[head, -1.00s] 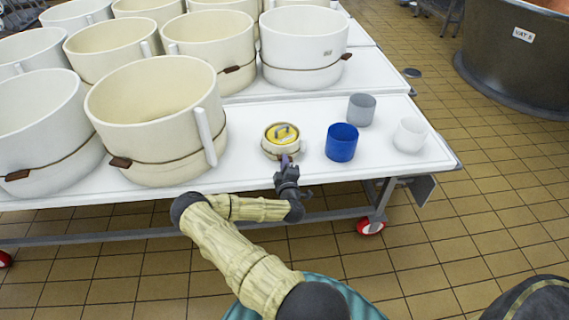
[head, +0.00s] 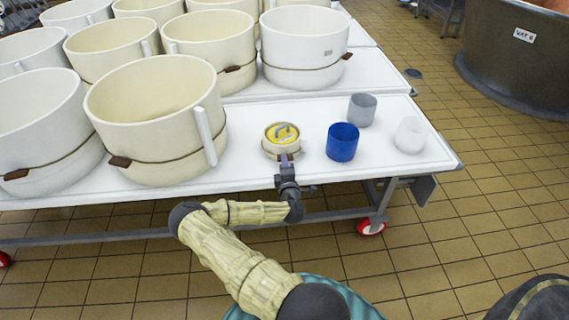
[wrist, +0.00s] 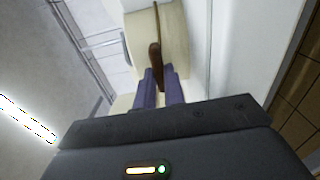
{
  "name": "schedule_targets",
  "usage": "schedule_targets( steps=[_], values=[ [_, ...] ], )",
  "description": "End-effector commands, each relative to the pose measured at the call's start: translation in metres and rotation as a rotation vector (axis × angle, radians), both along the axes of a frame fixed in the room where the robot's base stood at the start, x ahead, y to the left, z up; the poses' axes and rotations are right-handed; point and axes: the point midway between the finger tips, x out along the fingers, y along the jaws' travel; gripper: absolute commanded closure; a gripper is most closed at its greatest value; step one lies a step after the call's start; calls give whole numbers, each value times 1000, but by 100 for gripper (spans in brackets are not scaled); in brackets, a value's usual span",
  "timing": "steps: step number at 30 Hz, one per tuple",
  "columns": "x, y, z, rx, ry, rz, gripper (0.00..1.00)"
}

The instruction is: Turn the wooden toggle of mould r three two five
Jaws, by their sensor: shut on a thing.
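A small cream mould (head: 270,150) with a yellow inside stands near the front edge of the white table. Its label cannot be read. My gripper (head: 285,160) reaches to its front side from below. In the wrist view the mould (wrist: 172,25) shows with a dark cord and a brown wooden toggle (wrist: 155,60). The two purple fingers (wrist: 159,82) are shut on the near end of the toggle. The toggle lies roughly in line with the fingers. In the head view the fingers hide it.
A blue cup (head: 342,146), a grey cup (head: 362,110) and a white cup (head: 410,135) stand right of the small mould. Large cream moulds (head: 160,120) with cords and toggles fill the table (head: 245,135) to the left and behind. A vat (head: 510,60) stands back right.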

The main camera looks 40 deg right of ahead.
Motion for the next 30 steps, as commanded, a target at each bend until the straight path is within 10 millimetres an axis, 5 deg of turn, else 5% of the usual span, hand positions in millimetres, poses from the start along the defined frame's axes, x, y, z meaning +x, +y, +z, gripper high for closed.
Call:
schedule_targets(
  steps=[2,3,6,19,30],
  values=[
    [0,0,-1,0,2,-1,100],
    [0,0,-1,0,2,-1,84],
    [0,0,-1,1,2,-1,67],
    [-8,5,-1,3,1,-1,67],
    [-64,39,0,1,4,-2,67]
  ],
)
